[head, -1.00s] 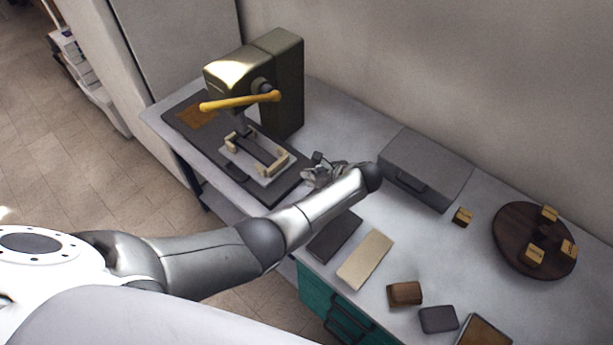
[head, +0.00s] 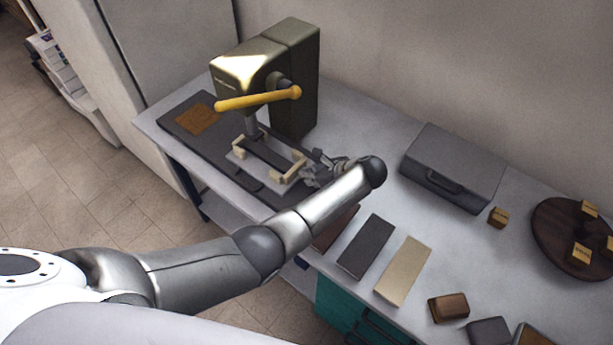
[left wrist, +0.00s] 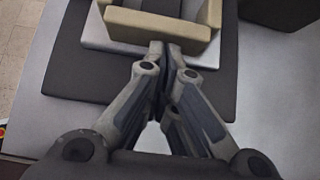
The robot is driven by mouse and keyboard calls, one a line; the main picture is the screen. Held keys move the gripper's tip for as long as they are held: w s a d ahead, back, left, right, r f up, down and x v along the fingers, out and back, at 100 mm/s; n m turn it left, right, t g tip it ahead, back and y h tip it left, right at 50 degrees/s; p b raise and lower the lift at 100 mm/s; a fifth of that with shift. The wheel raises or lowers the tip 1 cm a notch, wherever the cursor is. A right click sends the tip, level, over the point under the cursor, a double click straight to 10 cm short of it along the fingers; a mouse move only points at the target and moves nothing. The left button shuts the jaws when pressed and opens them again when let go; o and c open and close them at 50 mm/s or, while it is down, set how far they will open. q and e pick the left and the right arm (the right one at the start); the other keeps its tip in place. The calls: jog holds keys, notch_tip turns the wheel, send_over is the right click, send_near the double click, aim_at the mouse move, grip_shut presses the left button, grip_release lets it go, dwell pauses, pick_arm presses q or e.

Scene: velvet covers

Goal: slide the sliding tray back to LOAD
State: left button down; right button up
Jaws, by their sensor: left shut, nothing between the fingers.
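The sliding tray (head: 237,157) is a pale grey plate with a cream frame (head: 292,171) around a dark recess. It sits on a dark base board (head: 212,154) in front of the olive press (head: 303,80) with its yellow lever (head: 258,99). My left gripper (head: 311,174) is shut and empty at the tray's right end. In the left wrist view, the closed fingertips (left wrist: 164,50) are at the cream frame's near wall (left wrist: 150,24), over the tray plate's edge (left wrist: 96,36). They look in contact, but a small gap cannot be ruled out. My right gripper is out of view.
A grey case (head: 453,168) stands to the right of my arm, near the wall. Dark (head: 366,247) and cream (head: 403,271) slabs lie near the table's front edge. A round brown board (head: 560,240) with small blocks is at far right. An orange patch (head: 195,120) marks the base's left end.

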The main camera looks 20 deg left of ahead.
aim_at(270, 153)
pick_arm(q)
jog(key=shift+d, duration=0.15)
jog(key=a, duration=0.2)
jog(key=w+a+p, duration=0.1)
jog(key=a, duration=0.2)
jog(key=shift+w+a+r+p, duration=0.25)
jog(key=shift+w+a+p, duration=0.05)
jog(key=shift+w, duration=0.1)
jog(key=w+a, duration=0.1)
jog(key=a, duration=0.1)
jog(key=w+a, duration=0.1)
jog(key=a, duration=0.4)
jog(key=shift+w+a+f, duration=0.15)
jog(key=shift+w+f, duration=0.1)
jog(key=shift+w, duration=0.15)
jog(key=shift+w+a, duration=0.1)
jog(key=shift+a, duration=0.25)
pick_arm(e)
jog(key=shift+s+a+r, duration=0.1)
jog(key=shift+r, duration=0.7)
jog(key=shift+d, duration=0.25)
